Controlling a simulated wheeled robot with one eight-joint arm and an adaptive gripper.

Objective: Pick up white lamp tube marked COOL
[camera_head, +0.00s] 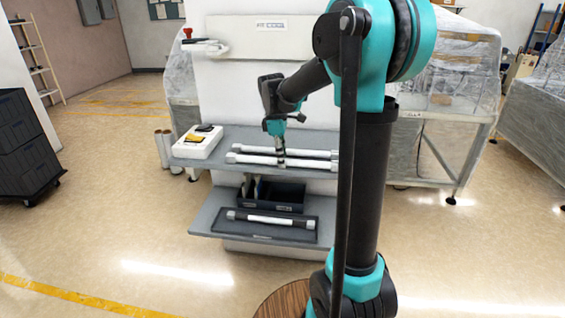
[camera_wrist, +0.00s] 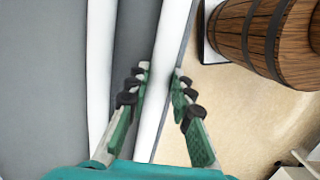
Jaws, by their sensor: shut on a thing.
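Two white lamp tubes lie side by side along the upper grey shelf (camera_head: 215,163). The front tube (camera_head: 252,159) has my gripper (camera_head: 281,158) on it near its middle. In the wrist view this tube (camera_wrist: 172,50) runs between the two green fingers of my gripper (camera_wrist: 160,82), which are shut on it. The back tube (camera_head: 318,154) lies just behind and also shows left of the fingers in the wrist view (camera_wrist: 99,70). No COOL marking is readable on either tube. I cannot tell whether the held tube is clear of the shelf.
A white box (camera_head: 197,143) stands left on the upper shelf. A wooden barrel (camera_wrist: 255,35) stands near the shelf edge.

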